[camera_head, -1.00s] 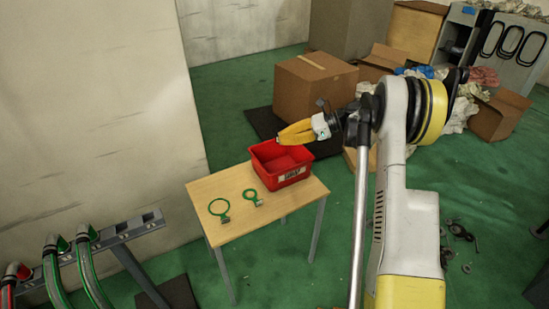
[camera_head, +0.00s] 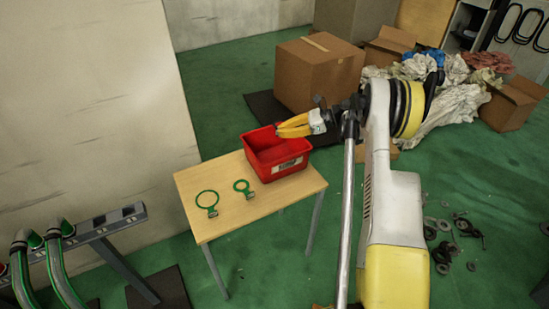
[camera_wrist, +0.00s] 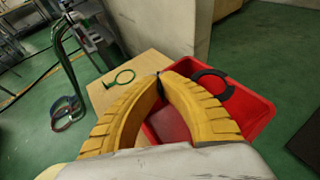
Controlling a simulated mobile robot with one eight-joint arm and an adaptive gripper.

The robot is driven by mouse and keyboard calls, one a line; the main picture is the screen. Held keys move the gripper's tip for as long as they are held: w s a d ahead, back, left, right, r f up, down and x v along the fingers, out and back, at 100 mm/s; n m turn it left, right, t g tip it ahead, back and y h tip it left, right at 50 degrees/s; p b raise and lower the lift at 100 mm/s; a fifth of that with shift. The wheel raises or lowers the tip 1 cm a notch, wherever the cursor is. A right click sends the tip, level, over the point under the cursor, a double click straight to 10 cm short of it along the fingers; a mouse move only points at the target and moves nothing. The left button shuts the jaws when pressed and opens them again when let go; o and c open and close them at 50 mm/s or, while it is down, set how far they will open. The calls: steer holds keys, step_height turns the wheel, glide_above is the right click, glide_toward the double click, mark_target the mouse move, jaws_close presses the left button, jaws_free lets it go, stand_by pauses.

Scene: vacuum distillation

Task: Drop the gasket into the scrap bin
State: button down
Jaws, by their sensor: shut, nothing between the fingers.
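The scrap bin (camera_head: 290,163) is a red open box with a white label, standing on the small wooden table. My yellow-fingered gripper (camera_head: 279,131) is over its far side, with its fingertips together and empty. In the wrist view my gripper (camera_wrist: 158,74) shows the two fingers meeting at the tips above the bin (camera_wrist: 262,112). A black gasket (camera_wrist: 217,74) shows as an arc against the red of the bin, partly hidden behind the right finger. It is apart from the fingertips; I cannot tell how deep it lies. I cannot make it out in the head view.
Two green rings with small tags, a larger one (camera_head: 207,198) and a smaller one (camera_head: 242,186), lie on the table (camera_head: 232,220) left of the bin. Hoses (camera_head: 60,262) on a rack stand at lower left. Cardboard boxes (camera_head: 317,75) and loose black rings lie on the floor.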

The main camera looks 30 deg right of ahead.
steer(key=shift+f, duration=0.55)
steer(key=c, duration=1.5)
jaws_free()
steer(key=shift+c, duration=0.2)
steer(key=v, duration=1.2)
steer(key=shift+r, duration=0.15)
